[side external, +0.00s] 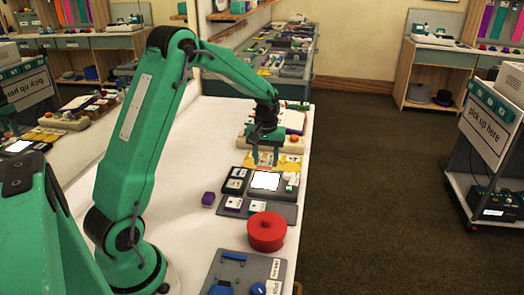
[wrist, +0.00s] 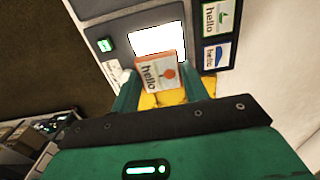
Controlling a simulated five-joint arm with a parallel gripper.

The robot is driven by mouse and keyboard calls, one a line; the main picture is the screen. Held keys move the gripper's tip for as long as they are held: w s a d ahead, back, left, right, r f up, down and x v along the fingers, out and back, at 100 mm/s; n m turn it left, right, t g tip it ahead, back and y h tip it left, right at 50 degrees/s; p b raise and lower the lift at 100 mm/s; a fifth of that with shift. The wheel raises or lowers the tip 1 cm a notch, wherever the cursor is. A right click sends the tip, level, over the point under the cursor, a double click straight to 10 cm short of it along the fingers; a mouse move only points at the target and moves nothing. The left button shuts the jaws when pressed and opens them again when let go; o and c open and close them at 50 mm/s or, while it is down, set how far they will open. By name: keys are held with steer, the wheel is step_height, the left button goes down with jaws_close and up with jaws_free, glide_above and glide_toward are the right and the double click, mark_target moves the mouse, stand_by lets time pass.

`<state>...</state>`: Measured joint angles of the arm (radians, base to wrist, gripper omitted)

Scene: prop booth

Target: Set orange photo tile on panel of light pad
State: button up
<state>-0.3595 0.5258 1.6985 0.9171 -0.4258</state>
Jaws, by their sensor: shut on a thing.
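The orange photo tile (wrist: 158,75) is a small pale card with orange edges, a round orange picture and the word "hello". My gripper (wrist: 159,82) is shut on it, one green finger at each side. The light pad (wrist: 118,35) is a dark grey block with a bright white panel (wrist: 158,40). In the wrist view the tile overlaps the panel's near edge. In the side external view my gripper (side external: 265,162) points down just behind the glowing panel (side external: 265,181). The tile appears above the surface there; its exact height is hard to tell.
A dark holder with picture tiles (side external: 235,180) stands left of the pad. A grey strip with tiles (side external: 230,212) and a red round object (side external: 266,232) lie in front. A purple block (side external: 208,198) sits at left. Yellow sheets (side external: 288,162) lie behind. White table is clear at left.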

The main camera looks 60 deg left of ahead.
mark_target(266, 180)
steer(key=shift+f, duration=2.65)
steer(key=o, duration=1.1)
steer(key=shift+c, duration=0.2)
steer(key=shift+r, duration=3.85)
